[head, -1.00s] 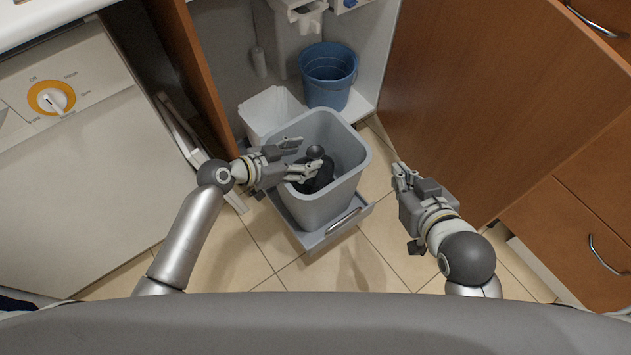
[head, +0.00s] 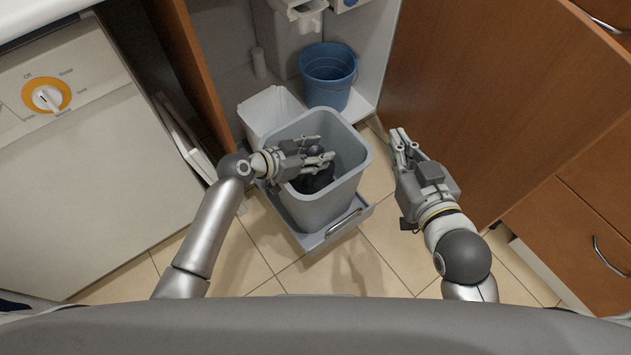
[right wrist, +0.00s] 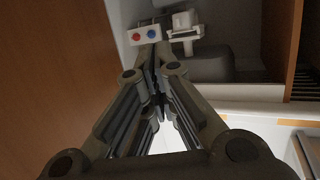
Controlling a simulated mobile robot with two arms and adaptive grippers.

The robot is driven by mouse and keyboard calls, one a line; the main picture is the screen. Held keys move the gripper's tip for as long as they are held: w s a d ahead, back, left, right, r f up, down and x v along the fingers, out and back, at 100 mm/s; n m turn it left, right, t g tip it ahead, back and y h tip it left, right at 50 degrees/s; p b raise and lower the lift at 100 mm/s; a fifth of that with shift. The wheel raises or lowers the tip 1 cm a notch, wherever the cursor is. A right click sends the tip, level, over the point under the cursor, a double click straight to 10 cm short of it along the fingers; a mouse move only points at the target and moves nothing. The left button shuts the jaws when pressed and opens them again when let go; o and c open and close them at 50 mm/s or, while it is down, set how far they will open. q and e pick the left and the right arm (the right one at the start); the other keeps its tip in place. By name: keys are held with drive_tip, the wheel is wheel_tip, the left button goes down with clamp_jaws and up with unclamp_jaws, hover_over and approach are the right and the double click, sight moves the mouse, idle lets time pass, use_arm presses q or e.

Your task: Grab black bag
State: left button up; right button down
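The black bag (head: 317,182) lies inside the grey bin (head: 330,208), low in it and partly hidden by my left gripper. Its rounded top knob shows between my fingers. My left gripper (head: 326,148) is over the bin's opening, with its fingers spread apart on either side of the knob; whether they touch it I cannot tell. My right gripper (head: 400,138) is to the right of the bin, apart from it. In the right wrist view, its fingers (right wrist: 155,68) meet, with nothing seen between them.
The bin stands on a pulled-out tray with a handle (head: 344,223). A white bin (head: 268,108) and a blue bucket (head: 328,75) stand behind it. An open wooden door (head: 470,90) is on the right, a white appliance (head: 75,170) on the left. Tiled floor in front is clear.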

use_arm(q)
clamp_jaws()
drive_tip(key=shift+r, duration=0.25)
